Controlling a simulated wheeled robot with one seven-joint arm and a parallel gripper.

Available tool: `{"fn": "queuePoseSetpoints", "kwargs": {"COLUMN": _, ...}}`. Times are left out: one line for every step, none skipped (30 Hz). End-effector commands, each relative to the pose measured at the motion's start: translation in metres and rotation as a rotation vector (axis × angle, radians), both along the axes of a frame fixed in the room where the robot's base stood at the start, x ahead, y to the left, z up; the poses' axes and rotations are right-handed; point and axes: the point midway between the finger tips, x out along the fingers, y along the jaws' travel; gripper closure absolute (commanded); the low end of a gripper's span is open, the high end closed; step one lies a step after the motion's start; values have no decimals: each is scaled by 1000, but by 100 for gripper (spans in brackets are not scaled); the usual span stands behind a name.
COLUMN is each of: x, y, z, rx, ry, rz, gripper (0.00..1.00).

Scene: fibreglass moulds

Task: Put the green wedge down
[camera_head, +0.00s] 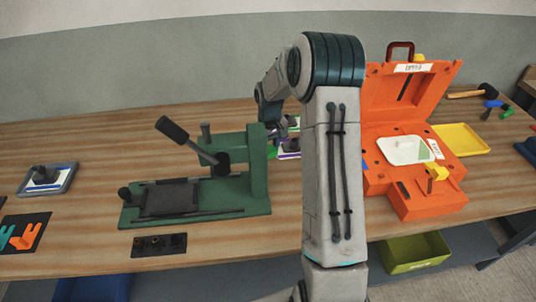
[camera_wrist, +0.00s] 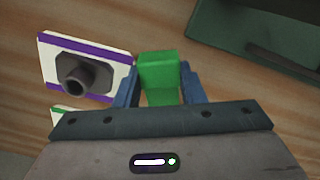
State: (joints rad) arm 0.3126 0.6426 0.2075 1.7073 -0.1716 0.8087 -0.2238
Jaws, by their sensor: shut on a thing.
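The green wedge (camera_wrist: 158,70) sits between the two blue fingers of my gripper (camera_wrist: 159,88) in the wrist view. My gripper is shut on it, and the wedge's far end sticks out past the fingertips. Bare wood shows around it; how high it is above the bench I cannot tell. In the head view my gripper (camera_head: 276,132) is small, behind the green press and left of my arm, and I cannot make out the wedge there for certain.
A white plate with purple edges and a grey knob (camera_wrist: 79,72) lies left of the wedge. The green press (camera_head: 258,178) is close by. An orange open case (camera_head: 413,95) stands right, with a yellow tray (camera_head: 461,139) beyond. A mallet (camera_head: 470,94) lies far right.

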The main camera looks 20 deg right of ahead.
Motion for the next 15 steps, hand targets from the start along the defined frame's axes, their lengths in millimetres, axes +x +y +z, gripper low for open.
{"fn": "queuePoseSetpoints", "kwargs": {"x": 0, "y": 3, "z": -2, "rx": 0, "ry": 1, "rz": 0, "gripper": 86}}
{"fn": "queuePoseSetpoints", "kwargs": {"x": 1, "y": 3, "z": -3, "rx": 0, "ry": 2, "rz": 0, "gripper": 86}}
{"fn": "queuePoseSetpoints", "kwargs": {"x": 0, "y": 4, "z": -7, "rx": 0, "ry": 3, "rz": 0, "gripper": 86}}
{"fn": "queuePoseSetpoints", "kwargs": {"x": 0, "y": 4, "z": -11, "rx": 0, "ry": 4, "rz": 0, "gripper": 86}}
{"fn": "queuePoseSetpoints", "kwargs": {"x": 0, "y": 4, "z": -15, "rx": 0, "ry": 4, "rz": 0, "gripper": 86}}
{"fn": "queuePoseSetpoints", "kwargs": {"x": 0, "y": 4, "z": -22, "rx": 0, "ry": 6, "rz": 1, "gripper": 86}}
{"fn": "queuePoseSetpoints", "kwargs": {"x": 0, "y": 4, "z": -26, "rx": 0, "ry": 5, "rz": 1, "gripper": 86}}
{"fn": "queuePoseSetpoints", "kwargs": {"x": 0, "y": 4, "z": -30, "rx": 0, "ry": 5, "rz": 0, "gripper": 86}}
{"fn": "queuePoseSetpoints", "kwargs": {"x": 0, "y": 4, "z": -35, "rx": 0, "ry": 4, "rz": 0, "gripper": 86}}
{"fn": "queuePoseSetpoints", "kwargs": {"x": 0, "y": 4, "z": -38, "rx": 0, "ry": 3, "rz": 0, "gripper": 86}}
{"fn": "queuePoseSetpoints", "kwargs": {"x": 0, "y": 4, "z": -40, "rx": 1, "ry": 2, "rz": -1, "gripper": 86}}
{"fn": "queuePoseSetpoints", "kwargs": {"x": 0, "y": 3, "z": -41, "rx": 0, "ry": 2, "rz": -1, "gripper": 86}}
{"fn": "queuePoseSetpoints", "kwargs": {"x": 1, "y": 3, "z": -42, "rx": 0, "ry": 1, "rz": -1, "gripper": 86}}
{"fn": "queuePoseSetpoints", "kwargs": {"x": 1, "y": 3, "z": -43, "rx": 0, "ry": 1, "rz": -1, "gripper": 86}}
{"fn": "queuePoseSetpoints", "kwargs": {"x": 1, "y": 3, "z": -43, "rx": -1, "ry": 0, "rz": -1, "gripper": 86}}
